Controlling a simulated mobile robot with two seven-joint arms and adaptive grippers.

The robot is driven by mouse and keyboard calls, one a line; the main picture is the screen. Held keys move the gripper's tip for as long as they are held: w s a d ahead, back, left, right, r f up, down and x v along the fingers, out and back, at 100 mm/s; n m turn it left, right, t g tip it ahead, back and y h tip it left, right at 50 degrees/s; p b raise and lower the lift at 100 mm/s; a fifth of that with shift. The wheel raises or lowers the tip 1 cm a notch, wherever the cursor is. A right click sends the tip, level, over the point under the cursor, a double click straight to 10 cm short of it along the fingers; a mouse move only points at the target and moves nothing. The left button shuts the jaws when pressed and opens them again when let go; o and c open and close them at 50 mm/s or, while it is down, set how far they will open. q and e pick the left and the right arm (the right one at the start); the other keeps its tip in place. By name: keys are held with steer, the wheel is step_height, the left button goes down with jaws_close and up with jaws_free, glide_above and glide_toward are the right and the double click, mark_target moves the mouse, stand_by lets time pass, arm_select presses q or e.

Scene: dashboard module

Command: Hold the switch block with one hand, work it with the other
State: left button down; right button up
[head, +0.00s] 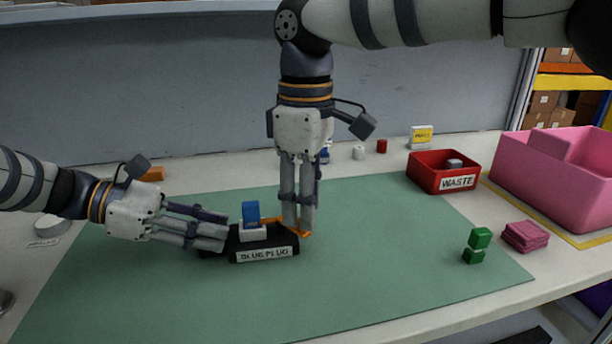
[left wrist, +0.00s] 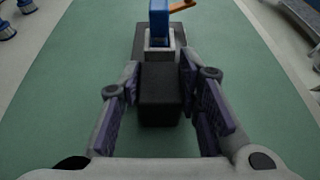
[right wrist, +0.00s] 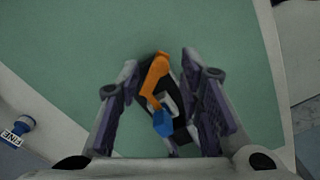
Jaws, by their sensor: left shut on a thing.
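The switch block is a black base (head: 233,248) with a "BLUE PLUG" label, standing on the green mat. It bears a pale socket (head: 253,232) with a blue plug (head: 251,212) upright in it, and an orange lever (head: 299,232) at its right end. My left gripper (head: 226,230) is shut on the base's left end, which sits between its fingers in the left wrist view (left wrist: 160,95). My right gripper (head: 297,228) points down over the lever's end. In the right wrist view its fingers are apart, with the orange lever (right wrist: 155,76) between them, seemingly untouched.
A red "WASTE" bin (head: 430,178) with a grey item stands at the back right, beside a pink bin (head: 545,180). Small items stand behind the mat. The mat's front (head: 200,310) is clear.

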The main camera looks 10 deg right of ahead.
step_height(320, 180, up, 10)
steer(key=shift+f, duration=0.1)
arm_select(q)
steer(key=c, duration=1.1)
jaws_free()
